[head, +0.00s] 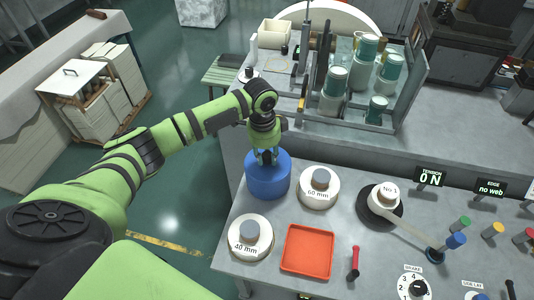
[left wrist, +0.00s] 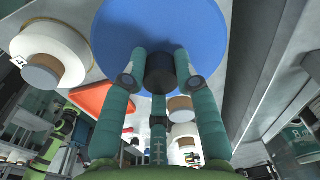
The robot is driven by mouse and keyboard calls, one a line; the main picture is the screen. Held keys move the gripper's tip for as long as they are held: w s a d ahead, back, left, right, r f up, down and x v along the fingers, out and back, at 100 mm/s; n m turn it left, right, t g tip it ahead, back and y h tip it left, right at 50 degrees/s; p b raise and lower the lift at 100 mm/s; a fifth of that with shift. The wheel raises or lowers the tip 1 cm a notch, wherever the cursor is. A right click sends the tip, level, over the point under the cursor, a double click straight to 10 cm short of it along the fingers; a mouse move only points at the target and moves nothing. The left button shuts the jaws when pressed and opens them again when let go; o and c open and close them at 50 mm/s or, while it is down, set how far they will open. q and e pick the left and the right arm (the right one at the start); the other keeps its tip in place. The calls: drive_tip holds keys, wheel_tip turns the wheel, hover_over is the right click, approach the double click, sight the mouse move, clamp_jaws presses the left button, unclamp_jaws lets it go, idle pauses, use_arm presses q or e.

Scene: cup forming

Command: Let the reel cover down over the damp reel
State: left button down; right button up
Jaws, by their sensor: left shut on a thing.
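The reel cover is a blue drum (head: 268,178) with a flat top at the table's left side in the head view. Its blue top (left wrist: 195,30) and dark knob (left wrist: 160,72) fill the upper middle of the left wrist view. My left gripper (head: 266,157) comes down on it from above, its fingers shut around the knob. The cover looks level and is at or close to the table; I cannot tell whether it touches. No damp reel shows under it; anything beneath the cover is hidden.
A 60 mm reel (head: 318,188) stands close right of the cover, and a 40 mm reel (head: 250,238) stands in front. A red tray (head: 308,251) and a reel on a black disc (head: 381,203) lie further right. A rack of cups (head: 350,80) stands behind.

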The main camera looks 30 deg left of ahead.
idle(0.3)
use_arm(q)
drive_tip(key=shift+c, duration=1.9)
unclamp_jaws()
wheel_tip(320, 180, up, 3)
drive_tip(key=p, duration=0.3)
drive_tip(key=shift+r+p, duration=0.45)
drive_tip(key=shift+r, duration=2)
drive_tip(key=shift+s+f, duration=0.1)
